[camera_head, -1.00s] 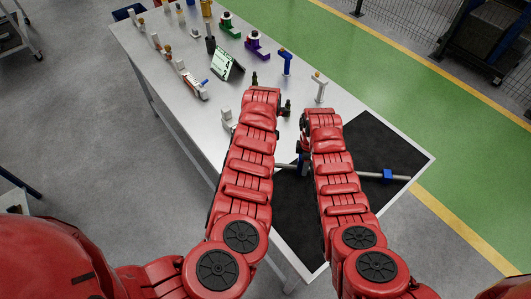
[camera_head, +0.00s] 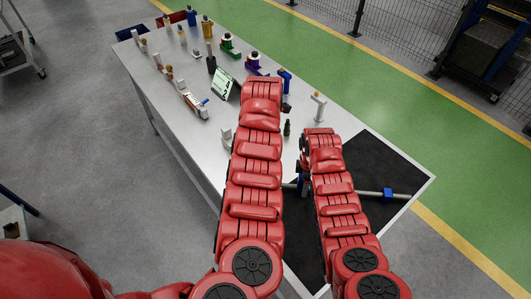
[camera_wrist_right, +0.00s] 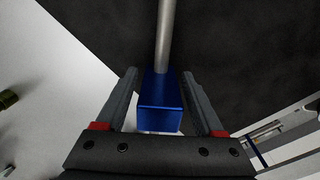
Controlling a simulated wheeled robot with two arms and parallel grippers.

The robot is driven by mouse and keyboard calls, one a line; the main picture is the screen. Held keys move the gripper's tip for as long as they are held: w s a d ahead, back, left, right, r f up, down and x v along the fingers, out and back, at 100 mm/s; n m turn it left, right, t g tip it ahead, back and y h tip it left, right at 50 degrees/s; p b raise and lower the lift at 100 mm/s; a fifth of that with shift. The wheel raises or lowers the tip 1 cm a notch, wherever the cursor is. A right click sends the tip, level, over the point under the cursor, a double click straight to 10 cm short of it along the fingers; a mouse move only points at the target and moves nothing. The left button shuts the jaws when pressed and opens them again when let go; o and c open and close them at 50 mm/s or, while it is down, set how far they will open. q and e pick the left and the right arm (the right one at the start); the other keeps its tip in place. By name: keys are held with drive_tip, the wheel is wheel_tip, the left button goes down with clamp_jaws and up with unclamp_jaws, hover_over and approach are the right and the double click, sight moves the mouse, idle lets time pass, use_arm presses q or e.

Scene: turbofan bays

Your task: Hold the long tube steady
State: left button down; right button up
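The long tube (camera_head: 365,192) is a grey rod lying across the black mat (camera_head: 365,150) at the near right of the table. In the right wrist view the tube (camera_wrist_right: 165,35) runs up from a blue block (camera_wrist_right: 160,103). My right gripper (camera_wrist_right: 162,73) has one finger on each side of this block, with narrow gaps showing, so it looks open around it. In the head view my right arm mostly covers that gripper. My left gripper is hidden behind my left arm.
A white-topped table (camera_head: 160,85) carries several coloured parts along its far half, a dark tablet-like sign (camera_head: 224,84), a blue upright part (camera_head: 286,80) and a white post (camera_head: 318,106). A small dark part (camera_head: 287,128) stands near my left arm. The mat's right side is mostly clear.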

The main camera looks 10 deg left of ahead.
drive_tip(key=shift+o, duration=0.8)
drive_tip(key=shift+r, duration=6)
